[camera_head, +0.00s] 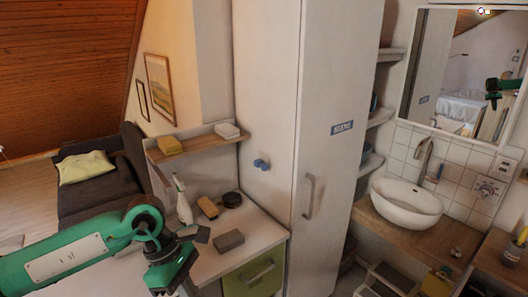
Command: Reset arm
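My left arm is green and comes in from the left over the white counter (225,262). Its gripper (172,270) points down near the counter's front left part. The fingers are mostly hidden or dark, so I cannot tell whether they are open or shut. No held thing is visible at it. My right gripper is not directly in view. A small green arm part shows as a reflection in the mirror (455,75).
A washbasin (406,205) is further right.

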